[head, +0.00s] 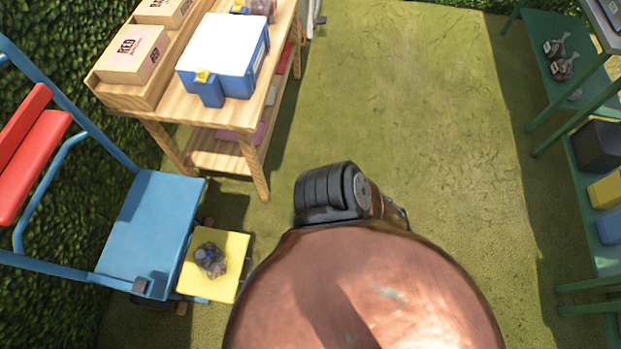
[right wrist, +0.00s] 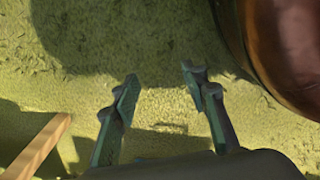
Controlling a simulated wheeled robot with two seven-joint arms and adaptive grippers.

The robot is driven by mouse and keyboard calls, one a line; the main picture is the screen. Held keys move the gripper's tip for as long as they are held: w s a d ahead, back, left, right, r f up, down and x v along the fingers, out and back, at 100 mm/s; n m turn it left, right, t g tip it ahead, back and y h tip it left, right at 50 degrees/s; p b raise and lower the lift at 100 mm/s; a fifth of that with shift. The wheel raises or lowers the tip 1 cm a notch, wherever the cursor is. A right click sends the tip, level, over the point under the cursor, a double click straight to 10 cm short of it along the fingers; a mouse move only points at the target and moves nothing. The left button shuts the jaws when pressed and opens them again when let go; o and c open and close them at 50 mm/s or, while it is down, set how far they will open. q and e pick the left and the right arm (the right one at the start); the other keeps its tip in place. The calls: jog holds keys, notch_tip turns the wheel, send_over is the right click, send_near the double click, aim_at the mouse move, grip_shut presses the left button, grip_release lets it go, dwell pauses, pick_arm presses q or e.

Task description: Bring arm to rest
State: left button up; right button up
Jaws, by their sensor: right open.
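My right gripper (right wrist: 160,88) shows in the right wrist view with its two fingers spread apart. Nothing is between them, and bare green ground lies below. In the head view neither gripper can be seen. A large copper-coloured rounded body with a black ribbed joint (head: 331,193) fills the lower middle of the head view and seems to be part of me. A similar copper-brown rounded surface shows at the upper right of the right wrist view. My left gripper is in neither view.
A wooden table (head: 160,131) with boxes and a blue-and-white cooler (head: 224,52) stands at the upper left. A blue cart (head: 150,222) with a red seat is at the left, beside a yellow panel (head: 228,278). Green shelves (head: 563,150) line the right. Open grass lies between.

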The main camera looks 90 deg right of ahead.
jog(key=s+a, duration=0.1)
jog(key=s+a+m, duration=0.1)
jog(key=shift+s+f+g, duration=0.2)
jog(key=shift+s+g, duration=0.15)
jog(key=shift+g, duration=0.05)
pick_arm(q)
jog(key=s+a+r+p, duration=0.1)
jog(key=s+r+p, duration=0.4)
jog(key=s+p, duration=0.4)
jog(key=p, duration=0.6)
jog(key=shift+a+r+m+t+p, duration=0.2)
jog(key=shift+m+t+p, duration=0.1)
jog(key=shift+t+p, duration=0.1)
pick_arm(e)
jog(key=s+d+r, duration=0.1)
jog(key=s+r, duration=0.4)
jog(key=s, duration=0.4)
jog(key=shift+d+r+n+t, duration=0.2)
jog(key=shift+n+t, duration=0.1)
jog(key=shift+t, duration=0.1)
